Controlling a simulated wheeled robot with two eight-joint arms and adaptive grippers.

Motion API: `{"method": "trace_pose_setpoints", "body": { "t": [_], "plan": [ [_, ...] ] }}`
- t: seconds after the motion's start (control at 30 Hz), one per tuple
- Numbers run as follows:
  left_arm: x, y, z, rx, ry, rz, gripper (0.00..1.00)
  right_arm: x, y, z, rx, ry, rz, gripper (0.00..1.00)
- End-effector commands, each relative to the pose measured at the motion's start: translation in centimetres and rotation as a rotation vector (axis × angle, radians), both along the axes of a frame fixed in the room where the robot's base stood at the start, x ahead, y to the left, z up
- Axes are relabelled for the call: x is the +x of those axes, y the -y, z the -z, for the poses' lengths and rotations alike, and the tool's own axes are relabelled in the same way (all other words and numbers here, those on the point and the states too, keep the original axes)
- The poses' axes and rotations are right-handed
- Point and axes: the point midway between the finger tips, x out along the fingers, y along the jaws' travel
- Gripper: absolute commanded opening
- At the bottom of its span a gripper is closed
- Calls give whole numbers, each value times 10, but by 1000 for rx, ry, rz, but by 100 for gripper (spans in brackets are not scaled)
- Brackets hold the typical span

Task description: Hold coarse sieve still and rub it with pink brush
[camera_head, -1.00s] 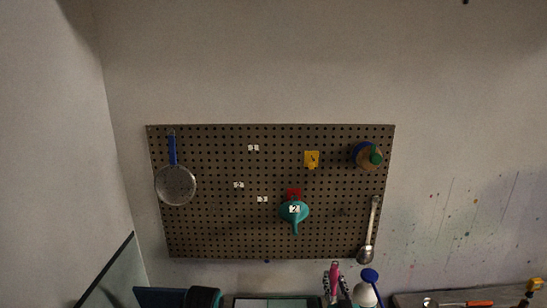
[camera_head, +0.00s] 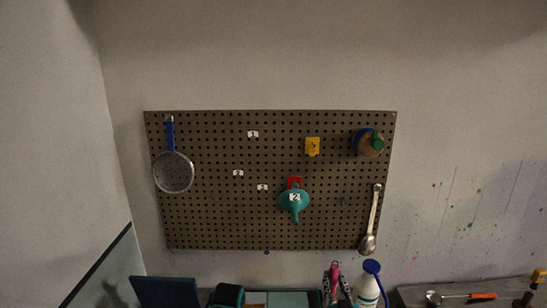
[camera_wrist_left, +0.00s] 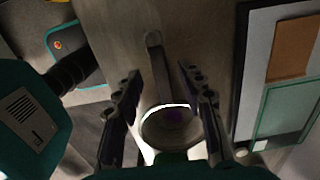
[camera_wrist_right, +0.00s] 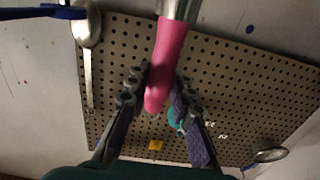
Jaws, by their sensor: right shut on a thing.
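The pink brush (camera_head: 335,269) is in my right gripper (camera_head: 337,293) at the bottom of the head view. In the right wrist view my right fingers (camera_wrist_right: 154,98) are shut on its pink handle (camera_wrist_right: 166,62). A round, long-handled thing with a bright rim (camera_wrist_left: 166,108), perhaps the coarse sieve, shows in the left wrist view. My left fingers (camera_wrist_left: 163,88) are open on either side of it, with gaps. A blue-handled sieve (camera_head: 173,172) hangs at the pegboard's left; I cannot tell whether it is the coarse one.
The pegboard (camera_head: 225,215) also holds a teal funnel (camera_head: 295,203), a yellow hook (camera_head: 313,147) and a metal spoon (camera_head: 368,241). A white bottle with a blue cap (camera_head: 369,286) stands close to my right gripper. An orange-handled tool (camera_head: 481,296) lies at right.

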Motion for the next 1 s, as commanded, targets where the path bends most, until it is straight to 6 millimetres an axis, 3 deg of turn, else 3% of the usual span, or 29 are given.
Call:
{"method": "trace_pose_setpoints", "body": {
  "t": [0.1, 0.23, 0.6, 0.63, 0.77, 1.0],
  "plan": [
    [0, 0, 24, 0, 0, -1, 40, 0, 0, 21, 0, 0, 0, 2],
    [0, 0, 38, 0, 0, -1, 40, 0, 0, 33, 0, 0, 0, 2],
    [0, 0, 42, 0, 0, -1, 40, 0, 0, 36, 0, 0, 0, 2],
    [0, 0, 42, 0, 0, -1, 37, 0, 0, 36, 0, 0, 0, 2],
    [0, 0, 42, 0, 0, -1, 3, 0, 0, 36, 0, 0, 0, 2],
    [0, 0, 42, 0, 0, -1, 0, 0, 0, 36, 0, 0, 0, 2]
  ]
}}
